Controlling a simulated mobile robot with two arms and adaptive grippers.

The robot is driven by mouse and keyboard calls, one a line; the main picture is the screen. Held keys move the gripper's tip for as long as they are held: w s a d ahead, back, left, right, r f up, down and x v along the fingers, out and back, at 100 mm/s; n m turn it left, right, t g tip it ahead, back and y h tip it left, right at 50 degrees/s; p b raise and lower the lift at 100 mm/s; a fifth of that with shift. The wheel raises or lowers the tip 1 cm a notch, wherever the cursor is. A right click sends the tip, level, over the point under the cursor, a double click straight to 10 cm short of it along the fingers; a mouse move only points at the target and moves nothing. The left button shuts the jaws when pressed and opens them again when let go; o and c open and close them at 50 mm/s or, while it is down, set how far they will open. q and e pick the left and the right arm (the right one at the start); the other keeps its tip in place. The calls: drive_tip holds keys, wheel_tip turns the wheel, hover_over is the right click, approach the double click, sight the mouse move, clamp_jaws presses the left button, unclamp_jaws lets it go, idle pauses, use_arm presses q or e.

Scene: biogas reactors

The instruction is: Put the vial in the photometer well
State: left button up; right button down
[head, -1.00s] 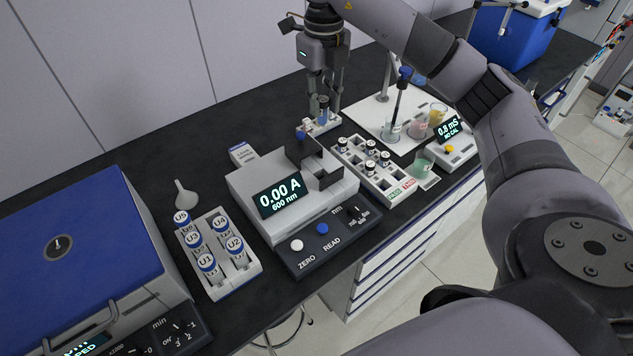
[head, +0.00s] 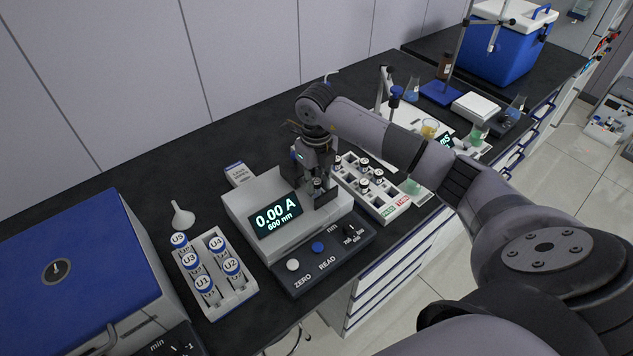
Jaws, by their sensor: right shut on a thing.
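The photometer (head: 262,236) is a pale box with a lit display reading 0.00 A, 600 nm. My right gripper (head: 319,192) points down over the right part of its top, where the well is. It is shut on a small dark-capped vial (head: 318,184), of which only a little shows between the fingers. The fingers and the photometer's dark top part hide the well. I cannot tell whether the vial's lower end is above the well or inside it. My left gripper is out of view.
A rack of vials (head: 393,210) stands close on the photometer's right. A white rack with blue-capped tubes (head: 235,299) and a funnel (head: 182,216) are on its left. A blue-lidded machine (head: 75,245) fills the far left.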

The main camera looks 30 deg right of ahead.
drive_tip(key=shift+f, duration=0.65)
drive_tip(key=shift+f, duration=0.25)
drive_tip(key=c, duration=1.4)
unclamp_jaws()
drive_tip(key=shift+r, duration=0.1)
